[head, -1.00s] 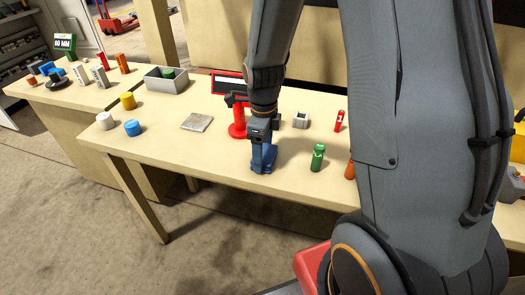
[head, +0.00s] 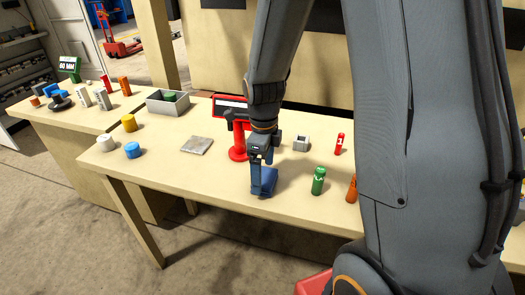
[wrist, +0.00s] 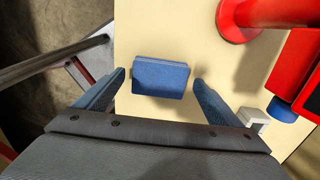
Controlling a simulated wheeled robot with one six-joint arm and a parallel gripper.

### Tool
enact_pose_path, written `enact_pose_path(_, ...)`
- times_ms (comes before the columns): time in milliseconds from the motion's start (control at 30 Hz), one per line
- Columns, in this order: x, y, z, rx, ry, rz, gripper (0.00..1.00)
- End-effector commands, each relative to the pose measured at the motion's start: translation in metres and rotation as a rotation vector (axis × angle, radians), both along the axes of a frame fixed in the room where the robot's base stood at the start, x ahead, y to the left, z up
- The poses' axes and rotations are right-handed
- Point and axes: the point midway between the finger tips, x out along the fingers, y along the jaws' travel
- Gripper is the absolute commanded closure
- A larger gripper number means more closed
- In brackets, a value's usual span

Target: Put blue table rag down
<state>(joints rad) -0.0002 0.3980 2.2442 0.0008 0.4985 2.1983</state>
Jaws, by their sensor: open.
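The blue table rag (head: 267,186) is a folded blue block resting on the pale wooden table (head: 215,172), near its front edge. It also shows in the wrist view (wrist: 161,80), between my two blue fingers and apart from both. My gripper (head: 262,168) is open and points down just above the rag. In the wrist view my gripper (wrist: 158,76) has clear gaps on both sides of the rag. In the head view the fingers partly hide the rag.
A red stand with a display (head: 238,153) is close behind my gripper. A grey plate (head: 196,146) lies left; the tabletop between is clear.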

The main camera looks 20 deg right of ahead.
Motion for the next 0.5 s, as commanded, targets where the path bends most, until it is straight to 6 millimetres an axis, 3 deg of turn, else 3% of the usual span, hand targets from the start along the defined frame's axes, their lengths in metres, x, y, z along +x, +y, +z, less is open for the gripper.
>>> enact_pose_path(500, 0.001, 0.0, 0.085, 0.0, -0.004, 0.0, 0.12)
